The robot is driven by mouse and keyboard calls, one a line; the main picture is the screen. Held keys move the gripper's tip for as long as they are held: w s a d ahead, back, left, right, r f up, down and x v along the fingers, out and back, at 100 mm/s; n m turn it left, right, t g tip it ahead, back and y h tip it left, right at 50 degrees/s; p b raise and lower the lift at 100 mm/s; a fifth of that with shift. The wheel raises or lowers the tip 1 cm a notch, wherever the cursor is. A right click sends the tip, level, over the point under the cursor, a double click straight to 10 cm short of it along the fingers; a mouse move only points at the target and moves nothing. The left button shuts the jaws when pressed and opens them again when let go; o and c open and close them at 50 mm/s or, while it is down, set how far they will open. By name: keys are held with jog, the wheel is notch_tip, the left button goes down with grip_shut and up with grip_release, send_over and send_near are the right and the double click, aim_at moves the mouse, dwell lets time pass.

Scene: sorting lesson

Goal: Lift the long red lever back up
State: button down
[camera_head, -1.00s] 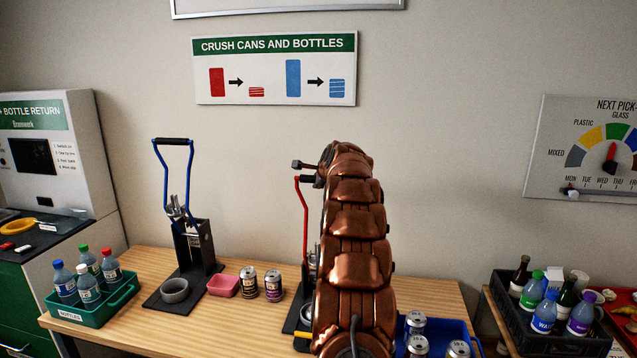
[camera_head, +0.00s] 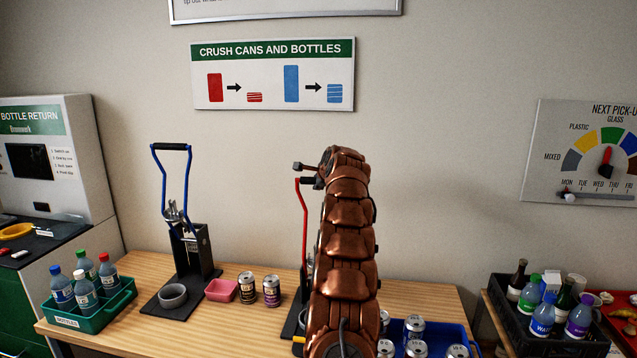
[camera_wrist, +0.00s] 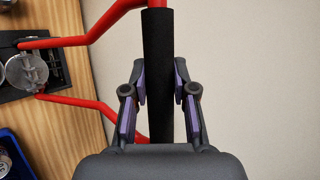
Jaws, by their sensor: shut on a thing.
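The red lever (camera_head: 305,222) stands upright on the right-hand crusher, partly hidden behind my copper-coloured arm in the head view. In the wrist view its red bars (camera_wrist: 80,41) run to a black grip sleeve (camera_wrist: 158,60). My gripper (camera_wrist: 160,88) is shut on that black sleeve, with a purple-padded finger on each side. The crusher's black base (camera_wrist: 35,75) and round metal part show at the left of the wrist view. In the head view my gripper's fingers are mostly hidden by the arm.
The blue-levered crusher (camera_head: 188,250) stands to the left, its lever up. A pink bowl (camera_head: 221,290) and two cans (camera_head: 259,290) sit between the crushers. A blue tray (camera_head: 458,331) of cans is right of my arm. A green bottle crate (camera_head: 88,312) is at the far left.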

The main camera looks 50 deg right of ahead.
jog(key=shift+d+r, duration=0.2)
jog(key=shift+r, duration=0.35)
jog(key=c, duration=1.3)
grip_release()
jog(key=shift+c, duration=0.2)
jog(key=shift+o, duration=0.7)
jog(key=shift+w+d+f, duration=0.15)
jog(key=shift+d+f, duration=0.05)
jog(key=shift+o, duration=1.4)
jog(key=shift+f, duration=0.2)
jog(key=shift+a, duration=0.15)
jog(key=v, duration=1.2)
